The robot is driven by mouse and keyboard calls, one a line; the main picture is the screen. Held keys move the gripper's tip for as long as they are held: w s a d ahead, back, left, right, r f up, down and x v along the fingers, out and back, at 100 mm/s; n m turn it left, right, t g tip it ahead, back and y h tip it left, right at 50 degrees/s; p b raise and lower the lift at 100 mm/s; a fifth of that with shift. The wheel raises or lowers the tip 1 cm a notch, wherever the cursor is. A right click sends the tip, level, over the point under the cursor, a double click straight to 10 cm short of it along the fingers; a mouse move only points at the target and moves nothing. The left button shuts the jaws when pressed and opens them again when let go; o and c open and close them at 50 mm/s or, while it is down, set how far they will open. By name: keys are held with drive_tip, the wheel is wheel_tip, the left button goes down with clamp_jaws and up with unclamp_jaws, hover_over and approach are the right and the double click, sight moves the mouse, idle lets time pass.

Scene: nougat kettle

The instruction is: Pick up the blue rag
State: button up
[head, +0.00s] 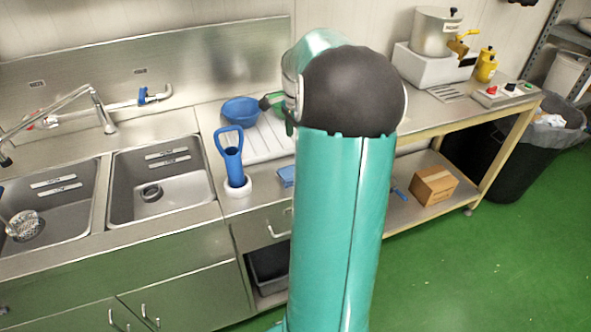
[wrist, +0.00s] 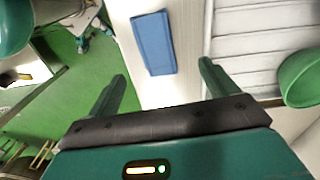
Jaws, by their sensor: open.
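The blue rag (wrist: 153,43) lies flat as a folded rectangle on the pale counter in the wrist view, beyond and between my fingertips. In the head view a small part of the rag (head: 286,176) shows at the left edge of my arm; the rest is hidden behind the arm. My gripper (wrist: 162,82) is open and empty, with its two green fingers apart and not touching the rag. In the head view my arm hides most of the gripper.
A ribbed drainboard (head: 262,140) holds a blue bowl (head: 240,111). Two sinks (head: 160,183) lie farther left.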

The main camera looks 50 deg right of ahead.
drive_tip(key=f, duration=0.5)
drive_tip(key=shift+s+d, duration=0.1)
drive_tip(key=shift+s, duration=0.3)
drive_tip(key=shift+s+f, duration=0.15)
drive_tip(key=shift+s, duration=0.1)
wheel_tip(320, 180, down, 4)
drive_tip(key=shift+w+f, duration=0.1)
drive_tip(key=shift+f, duration=0.15)
drive_tip(key=shift+w+f, duration=0.1)
drive_tip(key=shift+f, duration=0.05)
drive_tip(key=c, duration=1.1)
